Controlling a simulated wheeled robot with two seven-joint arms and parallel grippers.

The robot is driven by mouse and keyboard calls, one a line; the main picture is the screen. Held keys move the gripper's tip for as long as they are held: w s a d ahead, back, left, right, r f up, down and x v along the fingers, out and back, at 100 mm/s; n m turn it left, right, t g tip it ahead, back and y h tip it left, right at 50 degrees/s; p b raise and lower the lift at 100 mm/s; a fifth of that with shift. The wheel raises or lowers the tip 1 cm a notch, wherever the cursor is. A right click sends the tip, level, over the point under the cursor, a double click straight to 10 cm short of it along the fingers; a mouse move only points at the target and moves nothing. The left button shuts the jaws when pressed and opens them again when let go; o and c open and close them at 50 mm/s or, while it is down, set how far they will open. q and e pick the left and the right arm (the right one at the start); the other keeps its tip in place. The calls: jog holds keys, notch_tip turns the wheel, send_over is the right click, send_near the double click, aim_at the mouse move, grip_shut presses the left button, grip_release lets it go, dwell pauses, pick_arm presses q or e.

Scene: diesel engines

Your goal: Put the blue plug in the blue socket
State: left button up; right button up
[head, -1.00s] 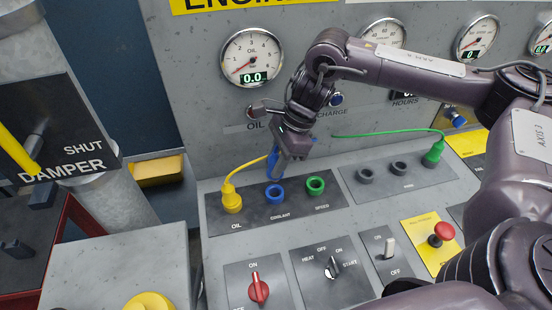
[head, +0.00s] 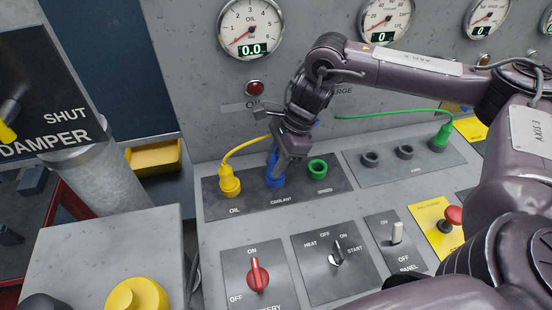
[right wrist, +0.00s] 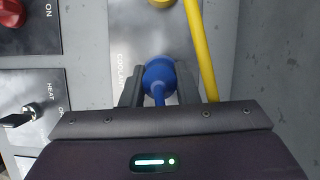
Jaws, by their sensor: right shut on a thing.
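My right gripper (head: 281,165) reaches down from above and is shut on the blue plug (head: 272,158). The plug is upright or nearly so, directly over the blue socket (head: 275,181) on the dark socket panel. The two meet or overlap in the head view, and I cannot tell how deep the plug sits. In the right wrist view the blue plug (right wrist: 158,76) shows between the two fingers, beside the COOLANT label; the socket is mostly hidden there. My left gripper is not in view.
A yellow plug (head: 230,183) with its yellow cable stands close on the left. An empty green socket (head: 317,169) is close on the right. A green plug (head: 440,138) sits farther right, past two grey sockets. Switches, including a red knob (head: 257,275), lie in front.

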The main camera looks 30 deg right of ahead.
jog(key=shift+f, duration=0.1)
jog(key=o, duration=1.1)
jog(key=b+v, duration=0.1)
jog(key=v, duration=0.7)
